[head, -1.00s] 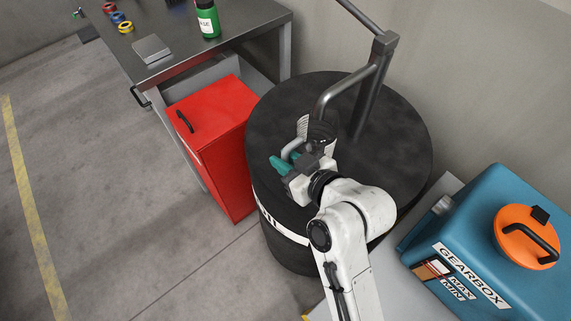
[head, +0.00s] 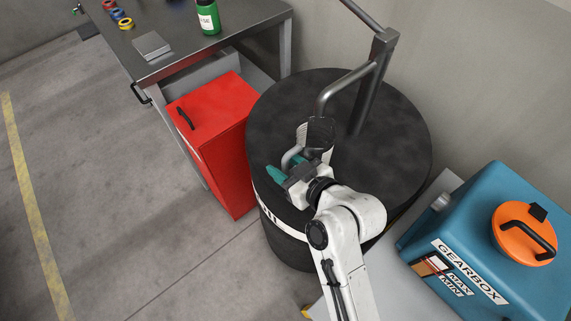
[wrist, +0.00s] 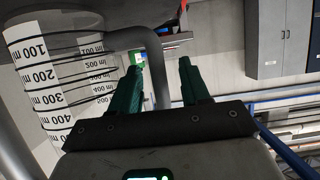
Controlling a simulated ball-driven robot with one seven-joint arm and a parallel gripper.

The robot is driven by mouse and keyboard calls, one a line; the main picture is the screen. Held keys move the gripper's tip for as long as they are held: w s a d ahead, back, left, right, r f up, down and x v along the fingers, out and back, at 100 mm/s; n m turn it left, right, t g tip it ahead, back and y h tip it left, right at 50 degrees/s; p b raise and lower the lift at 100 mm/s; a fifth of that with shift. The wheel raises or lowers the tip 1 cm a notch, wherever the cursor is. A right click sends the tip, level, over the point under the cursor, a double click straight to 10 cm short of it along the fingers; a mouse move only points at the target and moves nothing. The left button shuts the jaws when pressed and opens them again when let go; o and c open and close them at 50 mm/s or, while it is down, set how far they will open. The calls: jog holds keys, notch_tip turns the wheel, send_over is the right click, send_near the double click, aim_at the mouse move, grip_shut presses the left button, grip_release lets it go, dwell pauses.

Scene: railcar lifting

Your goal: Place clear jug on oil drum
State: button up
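The clear jug (head: 326,154), with a pale measuring scale and a grey handle (head: 291,157), appears upright on the black top of the oil drum (head: 390,150). In the wrist view the jug (wrist: 55,85) fills the left side, and its base looks level with the dark drum top. My gripper (head: 283,173) is at the handle side of the jug, low over the drum's near left part. In the wrist view its green fingers (wrist: 160,85) are apart, with the handle showing between them and gaps beside it. Whether the base fully touches the drum is hard to see.
A grey pipe stand (head: 368,100) rises behind the jug. A red cabinet (head: 215,110) stands left of the drum, beside a metal table (head: 185,50) holding a green bottle (head: 208,18). A blue gearbox container (head: 480,220) is at right. The drum's right side is clear.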

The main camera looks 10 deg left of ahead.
jog(key=shift+r, duration=0.1)
jog(key=shift+s+d, duration=0.1)
jog(key=b+v, duration=0.1)
jog(key=v, duration=1)
jog(key=shift+s+d+r, duration=0.2)
jog(key=shift+d+r, duration=0.05)
jog(key=shift+r, duration=0.05)
jog(key=s+d+f+m+g+h, duration=0.2)
jog(key=s+d+f+m+h, duration=0.15)
jog(key=d+f, duration=0.35)
jog(key=s+d+f+m+g+h, duration=0.25)
jog(key=s+d+f+h, duration=0.2)
jog(key=d, duration=0.45)
jog(key=s+d+f+m+g+h, duration=0.3)
jog(key=s+d+f+m, duration=0.1)
jog(key=s+d, duration=0.6)
jog(key=shift+s+m, duration=0.5)
jog(key=shift+s, duration=0.15)
